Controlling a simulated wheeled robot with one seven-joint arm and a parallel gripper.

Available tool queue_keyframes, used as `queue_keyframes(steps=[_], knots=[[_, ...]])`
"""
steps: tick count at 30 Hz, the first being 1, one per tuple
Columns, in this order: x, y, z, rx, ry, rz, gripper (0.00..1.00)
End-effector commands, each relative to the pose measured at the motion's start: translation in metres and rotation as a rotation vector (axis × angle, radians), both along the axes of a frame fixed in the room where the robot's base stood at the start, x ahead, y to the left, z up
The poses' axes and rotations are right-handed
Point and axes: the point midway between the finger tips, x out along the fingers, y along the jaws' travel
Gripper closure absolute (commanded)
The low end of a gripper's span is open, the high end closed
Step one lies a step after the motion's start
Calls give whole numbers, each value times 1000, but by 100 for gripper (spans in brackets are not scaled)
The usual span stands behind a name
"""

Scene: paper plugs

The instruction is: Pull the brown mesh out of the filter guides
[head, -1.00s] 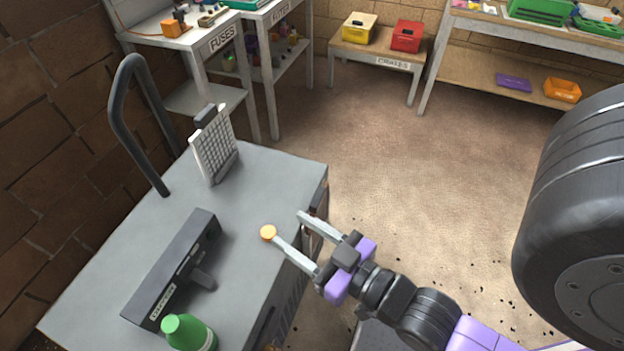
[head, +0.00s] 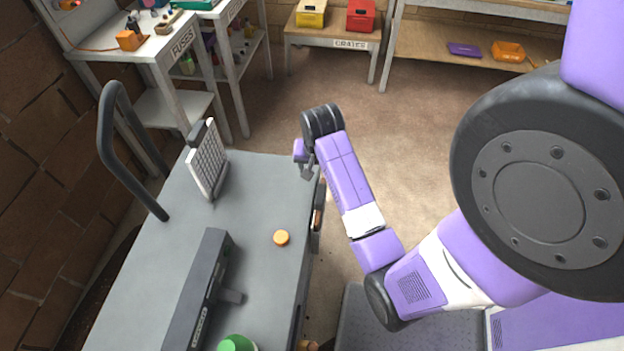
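No mesh that is clearly brown shows in the head view. A pale gridded panel (head: 209,160) stands upright in a dark holder at the far left part of the grey cart (head: 262,195). A small brownish part (head: 318,216) shows on the cart's right side, seen edge-on; I cannot tell whether it is the mesh or its guides. My gripper (head: 308,170) is by the cart's far right corner, right of the gridded panel and apart from it. My own arm hides most of it, so its opening and anything between its fingers cannot be made out.
An orange disc (head: 282,238), a long dark box (head: 203,290) and a green object (head: 237,343) are on the cart. A dark handle (head: 112,150) rises at its left. A fuses table (head: 165,45) and a crates table (head: 335,40) stand behind.

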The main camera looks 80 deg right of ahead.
Motion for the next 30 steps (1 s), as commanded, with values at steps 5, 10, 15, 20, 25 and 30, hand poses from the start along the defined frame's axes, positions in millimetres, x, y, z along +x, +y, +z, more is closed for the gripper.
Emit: queue_keyframes(steps=[5, 10, 15, 20, 25, 30], knots=[[-25, 33, -14, 144, 93, -66, 51], [-30, 38, -22, 169, 106, -89, 51], [-30, 36, -45, 170, 107, -88, 51], [-29, 33, -68, 168, 105, -87, 51], [-29, 31, -86, 167, 104, -86, 51], [-29, 30, -93, 166, 104, -86, 51]])
